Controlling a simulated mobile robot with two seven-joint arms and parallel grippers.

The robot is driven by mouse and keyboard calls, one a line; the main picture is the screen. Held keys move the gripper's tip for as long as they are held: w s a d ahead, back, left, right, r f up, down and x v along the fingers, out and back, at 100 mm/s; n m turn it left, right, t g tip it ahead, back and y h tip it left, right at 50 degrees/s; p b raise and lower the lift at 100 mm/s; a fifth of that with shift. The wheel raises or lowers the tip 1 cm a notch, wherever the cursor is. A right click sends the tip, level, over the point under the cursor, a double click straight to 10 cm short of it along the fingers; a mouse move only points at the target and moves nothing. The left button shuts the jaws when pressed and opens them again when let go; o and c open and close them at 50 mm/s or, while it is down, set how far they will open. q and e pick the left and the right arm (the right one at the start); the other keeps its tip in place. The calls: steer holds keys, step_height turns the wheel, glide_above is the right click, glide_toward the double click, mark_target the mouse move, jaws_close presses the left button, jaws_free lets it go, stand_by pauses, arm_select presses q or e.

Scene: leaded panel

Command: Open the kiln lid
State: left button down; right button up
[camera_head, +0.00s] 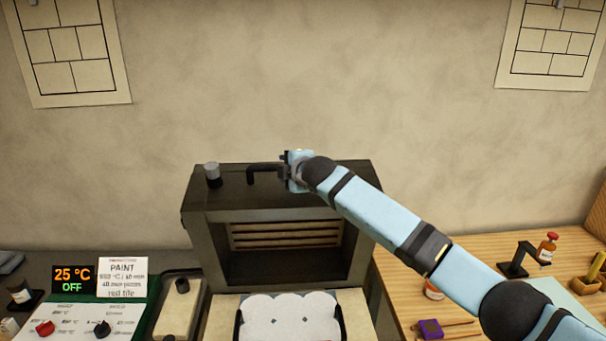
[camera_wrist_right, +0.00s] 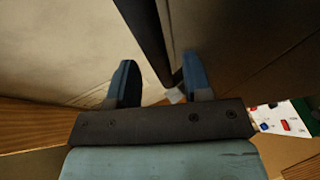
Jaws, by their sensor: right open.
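The dark kiln (camera_head: 363,215) stands against the wall, with its front cavity showing pale horizontal bars inside. A black bar handle (camera_head: 262,168) and a grey knob (camera_head: 211,170) are on its dark upper panel (camera_head: 235,192). My right gripper (camera_head: 286,160) is at the right end of the handle, above the panel, and hides part of both. In the right wrist view my two fingers (camera_wrist_right: 162,84) are apart, with a dark edge running down between them near the right finger. I cannot tell whether they touch the handle. My left gripper is not in view.
A white scalloped pad (camera_head: 288,318) lies in front of the kiln. A control panel (camera_head: 75,322) with red and black knobs, a display reading 25 °C OFF (camera_head: 74,280) and a PAINT card (camera_head: 122,276) are at left. A wooden bench (camera_head: 400,285) with small items is at right.

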steer(key=b+v, duration=0.2)
steer(key=v, duration=0.9)
steer(key=shift+s+b, duration=0.15)
steer(key=shift+b, duration=0.15)
steer(key=shift+d, duration=0.1)
steer(key=s+d+f+m, duration=0.2)
steer(key=s+f+m, duration=0.25)
steer(key=f, duration=0.55)
steer(key=s+d+f+m, duration=0.3)
steer(key=s+f, duration=0.3)
steer(key=f, duration=0.4)
steer(key=s+d+f+m, duration=0.25)
steer(key=s+f, duration=0.25)
steer(key=f, duration=0.5)
steer(key=s+d+f+m+h, duration=0.1)
steer(key=s+d+f+m, duration=0.2)
steer(key=s+d+f, duration=0.2)
steer(key=s+d+f+m+g+h, duration=0.1)
steer(key=s+d+f, duration=0.4)
steer(key=s, duration=0.7)
steer(key=s+d+f+m+h, duration=0.2)
steer(key=s+d+f+m, duration=0.2)
steer(key=s+f, duration=0.4)
steer(key=shift+s+d+m, duration=0.4)
steer(key=shift+s+m, duration=0.25)
steer(key=shift+m, duration=0.15)
